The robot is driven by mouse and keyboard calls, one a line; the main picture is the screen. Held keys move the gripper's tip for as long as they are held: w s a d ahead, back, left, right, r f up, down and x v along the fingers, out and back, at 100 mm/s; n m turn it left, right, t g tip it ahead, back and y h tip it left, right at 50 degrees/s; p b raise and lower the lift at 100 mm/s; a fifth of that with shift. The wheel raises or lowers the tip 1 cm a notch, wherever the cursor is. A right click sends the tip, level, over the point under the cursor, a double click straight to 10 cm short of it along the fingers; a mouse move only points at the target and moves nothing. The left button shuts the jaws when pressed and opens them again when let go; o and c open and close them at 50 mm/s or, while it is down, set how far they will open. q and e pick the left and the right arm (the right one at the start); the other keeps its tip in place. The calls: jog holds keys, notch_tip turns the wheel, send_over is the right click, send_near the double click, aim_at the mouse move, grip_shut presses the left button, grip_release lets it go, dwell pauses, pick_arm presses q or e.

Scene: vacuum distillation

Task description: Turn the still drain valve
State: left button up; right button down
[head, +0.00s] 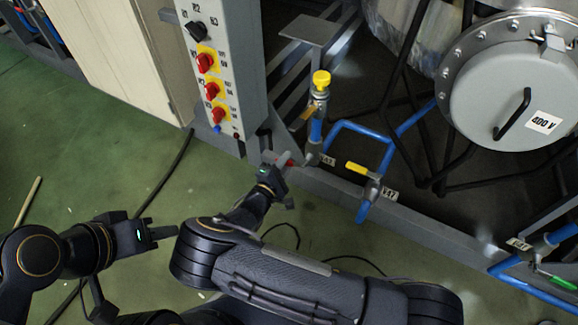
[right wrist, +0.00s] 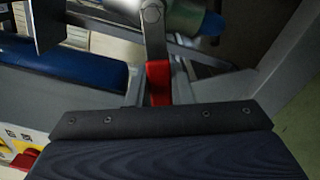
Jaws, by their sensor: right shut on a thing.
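A valve with a red lever (head: 291,162) sits low on the frame's front edge, at the foot of a short blue pipe. My right gripper (head: 283,164) is at this lever, shut on it. In the right wrist view the red lever (right wrist: 158,82) rises from behind the dark finger (right wrist: 160,119) to a metal valve stem (right wrist: 153,25); the lever's gripped end is hidden. My left gripper (head: 158,234) hangs over the green floor at lower left, away from the valve and holding nothing visible. Its finger gap is unclear.
A control panel (head: 225,70) with red knobs stands left of the valve. A yellow-handled valve (head: 358,168) on blue pipe is close at right. A round vessel lid (head: 513,95) marked "400 V" is upper right. Cables lie on the floor.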

pick_arm(q)
jog(key=shift+f, duration=0.1)
pick_arm(e)
jog(key=shift+w+a+r+m, duration=0.1)
jog(key=shift+r+m, duration=0.3)
jog(key=shift+m, duration=0.35)
jog(key=shift+s+a+r+m, duration=0.1)
jog(key=shift+r+m, duration=0.25)
jog(key=shift+m, duration=0.35)
jog(key=shift+w+r+m, duration=0.1)
jog(key=shift+r+m, duration=0.3)
jog(key=shift+m, duration=0.35)
jog(key=shift+r, duration=0.1)
jog(key=c, duration=1.3)
grip_release()
